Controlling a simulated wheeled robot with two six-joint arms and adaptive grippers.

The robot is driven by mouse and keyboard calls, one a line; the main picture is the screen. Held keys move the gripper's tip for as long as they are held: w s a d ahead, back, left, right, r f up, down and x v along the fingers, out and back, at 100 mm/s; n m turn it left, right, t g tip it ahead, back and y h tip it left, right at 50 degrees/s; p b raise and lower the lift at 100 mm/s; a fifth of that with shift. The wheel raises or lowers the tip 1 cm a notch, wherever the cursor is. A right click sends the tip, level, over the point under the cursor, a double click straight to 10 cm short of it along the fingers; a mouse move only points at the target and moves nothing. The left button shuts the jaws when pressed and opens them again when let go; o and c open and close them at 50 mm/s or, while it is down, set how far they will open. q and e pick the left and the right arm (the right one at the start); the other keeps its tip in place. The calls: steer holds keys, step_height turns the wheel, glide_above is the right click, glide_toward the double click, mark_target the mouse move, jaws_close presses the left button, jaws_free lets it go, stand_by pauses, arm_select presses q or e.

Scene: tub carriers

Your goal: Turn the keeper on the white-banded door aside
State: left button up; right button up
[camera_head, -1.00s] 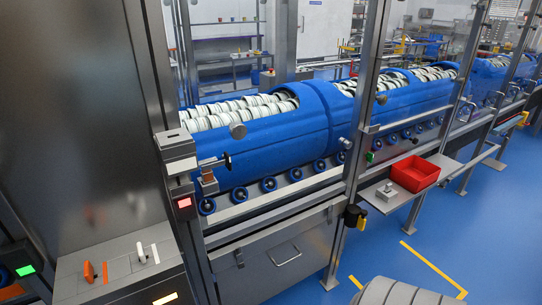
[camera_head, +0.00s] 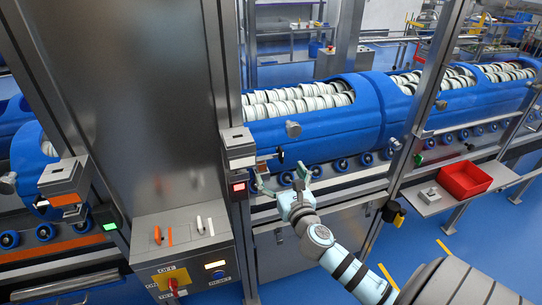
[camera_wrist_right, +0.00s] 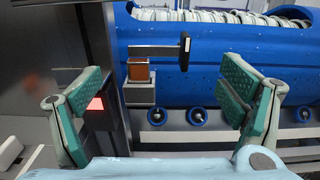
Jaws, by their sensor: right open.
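The keeper (camera_head: 269,157) is a flat metal bar with a black end knob, at the post left of the white-banded bay. In the right wrist view the keeper (camera_wrist_right: 157,51) lies level, pointing right, above a copper-coloured block on a grey bracket (camera_wrist_right: 140,94). The white band (camera_wrist_right: 235,137) runs below the blue tub's rollers. My right gripper (camera_head: 280,180) is open and empty, just in front of and slightly below the keeper. In the wrist view the keeper shows between and beyond its green-padded fingers, apart from them. My left gripper is out of view.
A metal post with a red-lit button (camera_head: 239,187) stands close left of the gripper. A control panel (camera_head: 183,247) is at lower left. An orange-banded bay (camera_head: 60,247) is at far left. A red bin (camera_head: 465,180) sits on a shelf at right.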

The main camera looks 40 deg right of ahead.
mark_target(270, 158)
steer(key=x, duration=0.8)
steer(key=shift+w+f, duration=0.1)
steer(key=c, duration=1.7)
